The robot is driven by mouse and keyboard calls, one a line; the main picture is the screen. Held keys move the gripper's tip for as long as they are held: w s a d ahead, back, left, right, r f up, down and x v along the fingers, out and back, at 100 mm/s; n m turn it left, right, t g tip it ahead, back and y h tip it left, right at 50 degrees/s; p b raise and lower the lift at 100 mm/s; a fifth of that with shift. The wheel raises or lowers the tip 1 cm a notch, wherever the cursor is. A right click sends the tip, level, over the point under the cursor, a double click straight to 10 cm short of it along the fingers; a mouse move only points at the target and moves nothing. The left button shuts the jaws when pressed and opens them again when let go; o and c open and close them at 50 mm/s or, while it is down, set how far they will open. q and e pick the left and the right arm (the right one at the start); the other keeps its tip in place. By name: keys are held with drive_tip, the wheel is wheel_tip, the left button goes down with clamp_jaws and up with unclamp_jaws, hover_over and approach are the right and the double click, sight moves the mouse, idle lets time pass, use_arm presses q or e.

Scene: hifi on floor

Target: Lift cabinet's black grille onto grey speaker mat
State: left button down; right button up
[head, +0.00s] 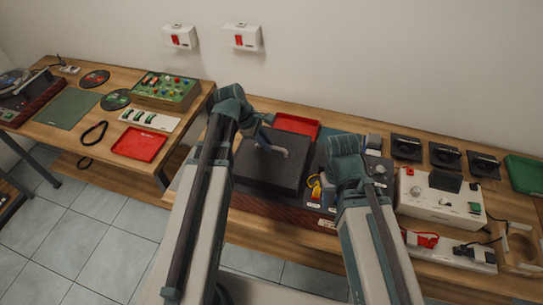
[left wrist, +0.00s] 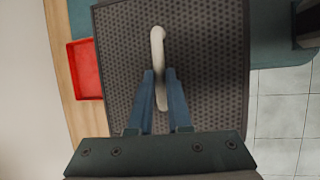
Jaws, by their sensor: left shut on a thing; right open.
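The black grille (head: 265,172) is a square, dark panel with a perforated face and a pale bar handle (left wrist: 158,50). It also fills the middle of the left wrist view (left wrist: 205,60). My left gripper (head: 263,143) is shut on the handle; its blue fingers (left wrist: 160,88) close around it. I cannot tell how high the grille is above what lies below, and it hides that area. A teal-grey surface (left wrist: 85,14) shows beyond the grille; I cannot tell if it is the speaker mat. My right gripper (head: 328,190) is open, right of the grille, partly hidden by its wrist.
A red tray (head: 297,125) lies just behind the grille. A dark red-brown strip (head: 262,208) runs in front. A white box (head: 440,197) and several dark square pieces stand right. The left table holds a green mat (head: 68,108), red tray (head: 139,144) and green-topped board (head: 166,88).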

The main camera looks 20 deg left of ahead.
idle(0.4)
use_arm(q)
wheel_tip(320, 180, up, 10)
drive_tip(key=p, duration=1)
use_arm(e)
wheel_tip(320, 180, up, 10)
